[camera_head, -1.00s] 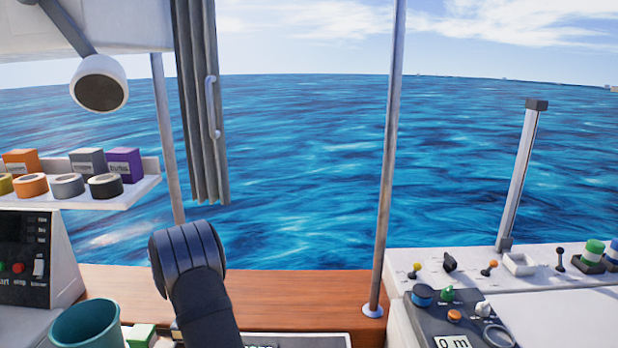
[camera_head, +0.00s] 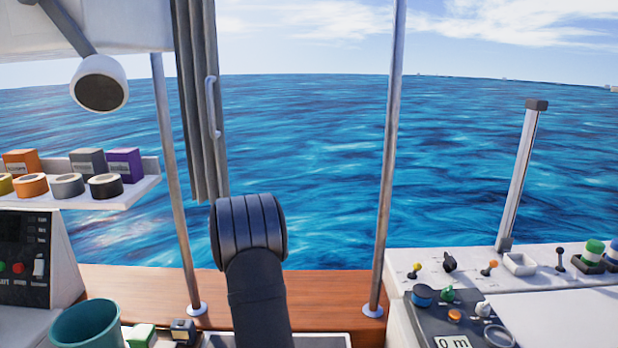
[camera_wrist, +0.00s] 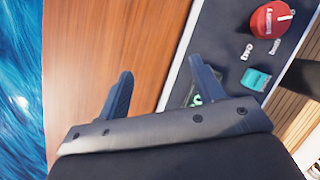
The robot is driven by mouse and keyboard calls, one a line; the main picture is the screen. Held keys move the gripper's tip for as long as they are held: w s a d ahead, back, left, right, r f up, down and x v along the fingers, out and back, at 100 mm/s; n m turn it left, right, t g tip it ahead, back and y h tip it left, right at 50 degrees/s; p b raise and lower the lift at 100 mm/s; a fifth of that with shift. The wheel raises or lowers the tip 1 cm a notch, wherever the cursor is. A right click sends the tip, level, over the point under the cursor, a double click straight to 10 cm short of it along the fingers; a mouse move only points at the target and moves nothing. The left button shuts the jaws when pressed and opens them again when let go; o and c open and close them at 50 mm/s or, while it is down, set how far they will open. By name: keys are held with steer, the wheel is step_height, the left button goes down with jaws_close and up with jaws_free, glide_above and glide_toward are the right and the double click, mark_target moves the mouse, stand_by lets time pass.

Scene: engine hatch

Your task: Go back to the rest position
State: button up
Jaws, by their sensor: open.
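My gripper (camera_wrist: 163,88) shows in the wrist view with its two fingers spread apart and nothing between them. The fingers are above a brown wooden deck (camera_wrist: 105,50) and the edge of a dark panel (camera_wrist: 225,40). In the head view my dark arm rises from the bottom, left of centre, with its bent joint in front of the wooden deck (camera_head: 335,290) and the sea. The gripper itself is hidden in the head view.
In the wrist view a red round knob (camera_wrist: 270,20) and a teal block (camera_wrist: 255,79) sit on the panel. In the head view are a teal cup (camera_head: 85,325), a shelf with tape rolls (camera_head: 105,198), a hanging lamp (camera_head: 99,85), metal poles (camera_head: 388,150) and a control console (camera_head: 460,320).

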steer(key=w+d+r+n+t+y, duration=0.1)
steer(key=d+n, duration=0.6)
steer(key=d, duration=1.1)
steer(key=shift+d+t+y, duration=0.4)
steer(key=shift+y, duration=0.1)
steer(key=shift+w, duration=0.1)
steer(key=a+m+g+h, duration=0.1)
steer(key=a+m, duration=0.4)
steer(key=a, duration=0.9)
steer(key=shift+f+h, duration=0.3)
steer(key=shift+f, duration=0.15)
